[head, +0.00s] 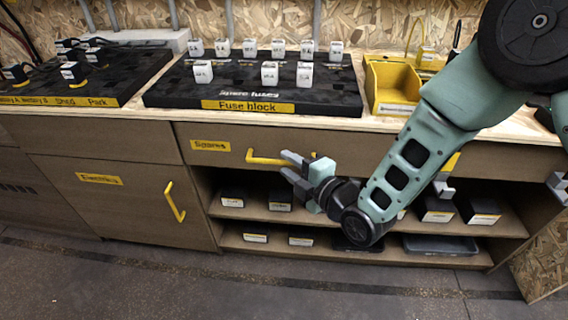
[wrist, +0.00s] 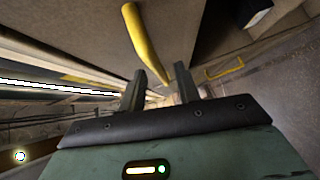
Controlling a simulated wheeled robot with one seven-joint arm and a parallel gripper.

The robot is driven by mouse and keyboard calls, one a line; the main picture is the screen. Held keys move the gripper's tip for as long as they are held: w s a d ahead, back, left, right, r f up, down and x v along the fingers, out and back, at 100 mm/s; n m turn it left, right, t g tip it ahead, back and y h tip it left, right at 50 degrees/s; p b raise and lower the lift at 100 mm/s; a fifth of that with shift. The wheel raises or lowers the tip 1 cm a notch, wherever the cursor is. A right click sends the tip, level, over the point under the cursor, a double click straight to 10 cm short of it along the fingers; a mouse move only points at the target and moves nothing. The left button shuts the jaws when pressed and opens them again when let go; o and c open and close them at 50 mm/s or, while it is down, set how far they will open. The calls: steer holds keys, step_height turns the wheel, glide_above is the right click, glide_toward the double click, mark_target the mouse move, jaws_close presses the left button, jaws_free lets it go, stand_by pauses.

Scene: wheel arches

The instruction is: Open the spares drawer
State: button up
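The spares drawer (head: 225,133) is a wide brown front under the worktop, with a yellow "Spares" label (head: 210,146) at its left. It looks shut. Its yellow bar handle (head: 265,160) runs sideways, and its right part is partly hidden by my gripper. My gripper (head: 288,164) is open at the handle's right part, with its fingers pointing left.
A cupboard door (head: 120,195) with an upright yellow handle (head: 174,202) is at lower left. Open shelves (head: 340,215) with small dark boxes lie below the drawer. The fuse block (head: 330,95) and a yellow bin (head: 393,85) stand on the worktop. The floor in front is clear.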

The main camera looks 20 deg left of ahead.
steer(key=shift+x, duration=1.3)
jaws_close()
